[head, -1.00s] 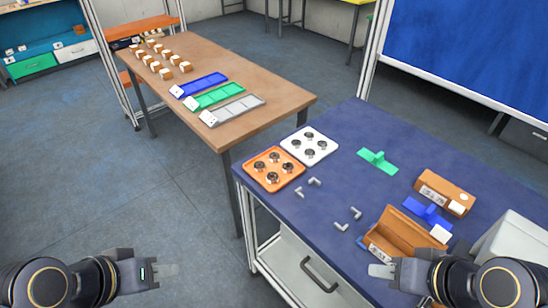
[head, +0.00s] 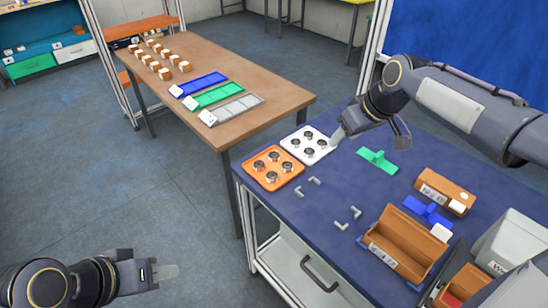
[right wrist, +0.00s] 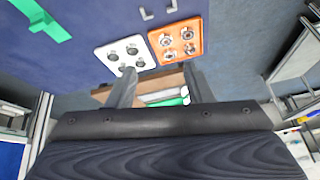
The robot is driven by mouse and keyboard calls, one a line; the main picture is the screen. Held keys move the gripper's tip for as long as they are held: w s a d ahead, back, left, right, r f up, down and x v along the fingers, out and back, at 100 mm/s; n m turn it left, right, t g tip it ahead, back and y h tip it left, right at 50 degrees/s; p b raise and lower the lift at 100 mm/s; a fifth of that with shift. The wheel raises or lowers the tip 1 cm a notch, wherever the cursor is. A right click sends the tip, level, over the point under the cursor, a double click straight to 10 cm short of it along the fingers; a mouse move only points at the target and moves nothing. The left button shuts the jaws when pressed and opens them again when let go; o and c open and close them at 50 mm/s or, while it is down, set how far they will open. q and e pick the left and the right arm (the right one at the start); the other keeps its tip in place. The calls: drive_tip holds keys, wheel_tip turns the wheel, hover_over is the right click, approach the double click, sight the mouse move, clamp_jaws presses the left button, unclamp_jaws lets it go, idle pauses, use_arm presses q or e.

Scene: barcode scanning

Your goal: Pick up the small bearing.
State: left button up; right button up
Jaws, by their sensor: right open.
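A white tray (head: 317,138) holds several dark round bearings (head: 308,152). An orange tray (head: 256,182) beside it holds several more bearings (head: 273,157). I cannot tell which ones count as small. Both the white tray (right wrist: 110,48) and the orange tray (right wrist: 193,27) show in the right wrist view. My right gripper (head: 371,137) is open and empty above the blue table, with one finger at the white tray's right edge in the head view. Its fingers also show in the right wrist view (right wrist: 161,82). My left gripper (head: 160,273) is low at the left, away from the table; its opening is unclear.
On the blue table (head: 300,215) are several grey elbow pieces (head: 341,225), a green fixture (head: 378,160), a blue fixture (head: 427,212), an open brown box (head: 405,245) and a brown carton (head: 445,190). A wooden table (head: 240,75) behind carries colored trays and small boxes.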

drive_tip(key=w+a+f+n, duration=0.3)
drive_tip(key=w+a+f, duration=0.5)
drive_tip(key=w, duration=0.4)
drive_tip(key=n+g, duration=0.1)
approach(274, 155)
drive_tip(key=shift+n, duration=0.3)
drive_tip(key=p+x, duration=0.2)
drive_tip(key=x, duration=0.6)
drive_tip(key=c, duration=0.8)
drive_tip(key=shift+r, duration=0.1)
drive_tip(key=shift+w+r, duration=0.1)
drive_tip(key=shift+r, duration=0.5)
drive_tip(key=shift+s+a+r+b, duration=0.1)
drive_tip(key=shift+s+r+b, duration=0.9)
drive_tip(key=shift+s+r, duration=1.15)
drive_tip(key=shift+s+d+r+b, duration=0.1)
drive_tip(key=shift+s+r+b, duration=0.85)
drive_tip(key=shift+s+r, duration=1.2)
drive_tip(key=shift+s+a+r+b, duration=0.1)
drive_tip(key=shift+s+r+b, duration=1.15)
drive_tip(key=shift+s, duration=1.55)
